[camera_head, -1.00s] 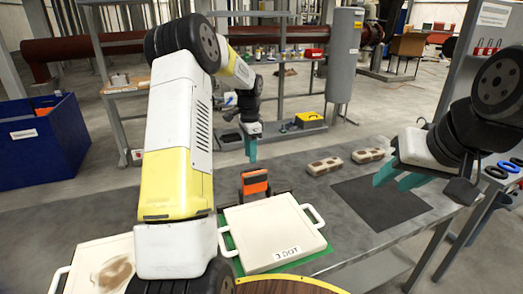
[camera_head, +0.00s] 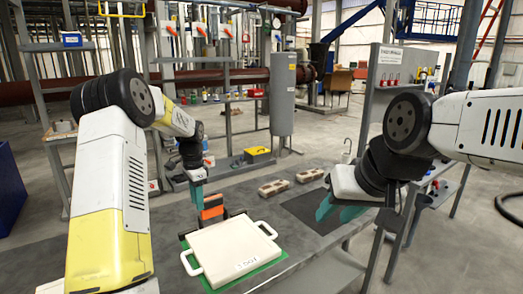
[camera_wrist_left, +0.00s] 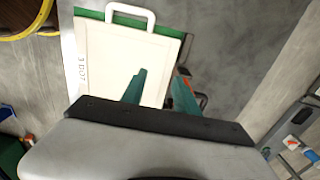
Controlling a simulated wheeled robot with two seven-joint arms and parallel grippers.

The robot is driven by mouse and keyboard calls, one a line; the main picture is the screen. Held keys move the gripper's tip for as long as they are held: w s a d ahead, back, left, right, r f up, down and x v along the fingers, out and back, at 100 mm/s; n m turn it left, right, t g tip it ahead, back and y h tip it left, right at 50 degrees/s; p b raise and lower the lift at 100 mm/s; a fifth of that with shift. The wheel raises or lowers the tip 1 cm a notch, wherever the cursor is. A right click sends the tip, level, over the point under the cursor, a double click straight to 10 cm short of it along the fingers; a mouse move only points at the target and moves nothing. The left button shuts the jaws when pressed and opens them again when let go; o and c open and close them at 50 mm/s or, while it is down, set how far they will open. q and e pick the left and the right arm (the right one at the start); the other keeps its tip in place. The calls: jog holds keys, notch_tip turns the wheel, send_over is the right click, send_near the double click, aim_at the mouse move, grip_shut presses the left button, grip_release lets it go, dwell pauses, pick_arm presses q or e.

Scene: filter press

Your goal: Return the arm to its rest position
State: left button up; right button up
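My left arm comes in from the left, and its gripper (camera_head: 197,195) points down with teal fingers beside the orange-and-black object (camera_head: 212,207) in the head view. In the left wrist view the two fingers (camera_wrist_left: 160,90) are apart with nothing between them; they show over the edge of the white plate. My right arm comes in from the right. Its gripper (camera_head: 338,211) has teal fingers spread and empty, above the table's right part near the dark mat. Neither gripper holds anything.
A white two-handled filter plate (camera_head: 232,250) lies on a green sheet on the grey table (camera_head: 160,235). Two tan blocks (camera_head: 273,188) (camera_head: 309,175) and a dark mat (camera_head: 300,207) lie further right. A rack (camera_head: 400,75) stands behind my right arm.

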pick_arm(q)
jog(key=s+d+r+n+t, duration=0.3)
jog(key=s+d+r+n, duration=0.1)
jog(key=s+r, duration=1.1)
jog(key=s+d+r+n+t+h, duration=0.1)
jog(key=s+d+n, duration=0.1)
jog(key=s, duration=0.7)
jog(key=s+d+r+n+t+h, duration=0.1)
jog(key=s+n, duration=0.3)
jog(key=s, duration=0.6)
jog(key=shift+d+r+n+t, duration=0.3)
jog(key=shift+d+r+t, duration=0.25)
jog(key=shift+t, duration=0.05)
